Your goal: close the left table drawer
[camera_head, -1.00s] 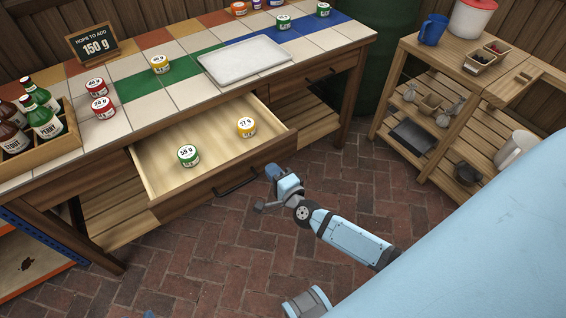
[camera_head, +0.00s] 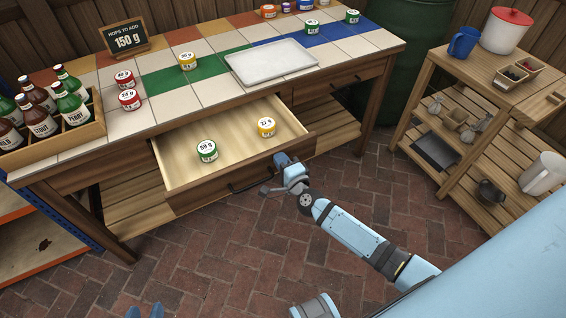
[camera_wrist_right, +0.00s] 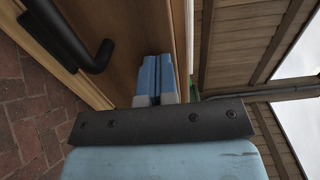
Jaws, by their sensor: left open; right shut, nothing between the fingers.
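The left table drawer (camera_head: 237,178) is pulled out from under the tiled table. My right gripper (camera_head: 281,160) is shut and empty at the right end of the drawer front. In the right wrist view its blue fingers (camera_wrist_right: 154,80) point at the wooden front, beside the black handle (camera_wrist_right: 92,52); whether they touch it is unclear. My left gripper (camera_head: 145,312) barely shows at the bottom edge, its two blue tips apart and empty, over the brick floor.
The table top holds a bottle crate (camera_head: 82,139), several tins, a white tray (camera_head: 271,64) and a hops sign (camera_head: 124,36). A wooden shelf unit (camera_head: 440,185) stands at the right. The brick floor (camera_head: 215,265) before the drawer is clear.

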